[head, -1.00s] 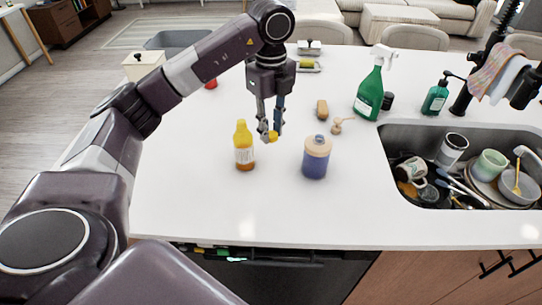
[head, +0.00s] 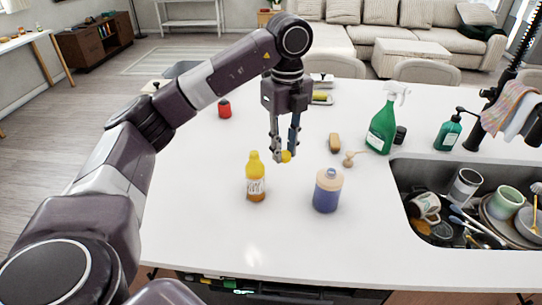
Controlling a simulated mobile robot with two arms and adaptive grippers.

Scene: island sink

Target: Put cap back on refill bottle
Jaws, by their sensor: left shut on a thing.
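The refill bottle (head: 256,180), yellow at the top with a white label and amber lower part, stands upright on the white counter. My left gripper (head: 284,157) is shut on a small yellow cap (head: 286,156). It holds the cap to the right of the bottle's top, apart from it. Whether the bottle's mouth is open is too small to tell. My right gripper is not in view.
A blue jar with a beige lid (head: 327,190) stands close to the right of the bottle. A brush (head: 352,158), a sponge (head: 335,143) and a green spray bottle (head: 383,125) lie or stand beyond. The sink (head: 400,190) holds dishes. The front counter is clear.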

